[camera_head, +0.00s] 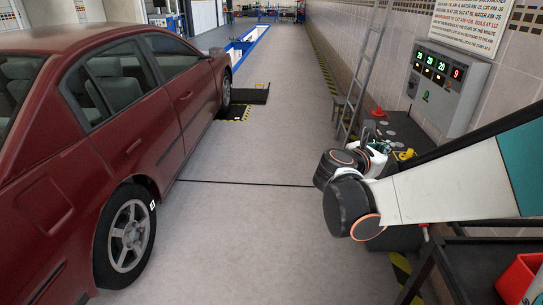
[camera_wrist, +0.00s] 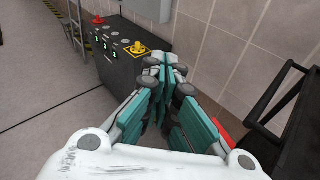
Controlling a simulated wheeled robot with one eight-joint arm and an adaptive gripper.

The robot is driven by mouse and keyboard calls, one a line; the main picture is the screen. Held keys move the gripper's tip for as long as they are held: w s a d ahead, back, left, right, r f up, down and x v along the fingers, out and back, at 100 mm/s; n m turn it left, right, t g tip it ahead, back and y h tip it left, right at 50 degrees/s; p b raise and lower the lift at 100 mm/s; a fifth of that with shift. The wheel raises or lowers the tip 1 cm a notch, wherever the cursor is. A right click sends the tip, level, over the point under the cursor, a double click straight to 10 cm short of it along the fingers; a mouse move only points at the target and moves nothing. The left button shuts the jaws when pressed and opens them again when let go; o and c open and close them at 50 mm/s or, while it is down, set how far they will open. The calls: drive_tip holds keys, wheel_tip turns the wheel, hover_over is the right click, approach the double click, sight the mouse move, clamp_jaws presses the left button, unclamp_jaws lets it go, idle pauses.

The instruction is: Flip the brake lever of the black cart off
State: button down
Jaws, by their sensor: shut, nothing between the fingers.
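The black cart (camera_head: 470,268) stands at the lower right of the head view, partly cut off by the frame. Its dark frame also shows at the right of the wrist view (camera_wrist: 288,105). A red part also shows beside my fingers in the wrist view (camera_wrist: 222,143); I cannot tell whether either is the brake lever. My gripper (camera_wrist: 170,72) is shut and empty, to the left of the cart frame. In the head view my arm mostly hides it.
A dark cabinet (camera_wrist: 118,62) with knobs and a yellow-based switch stands ahead against the tiled wall. A control panel (camera_head: 447,85) hangs above it, with a ladder (camera_head: 366,70) alongside. A red car (camera_head: 110,150) is at left. The floor between is clear.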

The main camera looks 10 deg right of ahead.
drive_tip(key=s+f+m+g+y, duration=0.1)
drive_tip(key=s+f+m+g, duration=0.15)
drive_tip(key=f, duration=0.25)
drive_tip(key=s+a+f+m+g+y+p, duration=0.1)
drive_tip(key=s+f+m+g, duration=0.15)
drive_tip(key=f+m, duration=0.2)
drive_tip(key=s+f+m+g+y, duration=0.1)
drive_tip(key=f+m+g, duration=0.15)
drive_tip(key=f, duration=0.25)
drive_tip(key=s+a+f+b+x, duration=0.1)
drive_tip(key=b+x, duration=0.2)
drive_tip(key=x, duration=0.7)
drive_tip(key=shift+s+d+r, duration=0.25)
drive_tip(key=shift+r, duration=0.35)
drive_tip(key=shift+s+d+r, duration=0.25)
drive_tip(key=shift+r, duration=0.35)
drive_tip(key=shift+s+d+r, duration=0.25)
drive_tip(key=shift+d+r, duration=0.05)
drive_tip(key=shift+r, duration=0.35)
drive_tip(key=shift+s+d+r+m+t, duration=0.1)
drive_tip(key=shift+r+m+t, duration=0.1)
drive_tip(key=shift+r, duration=0.2)
drive_tip(key=shift+s+r+m+t, duration=0.1)
drive_tip(key=shift+s+r+t, duration=0.05)
drive_tip(key=shift+r, duration=0.3)
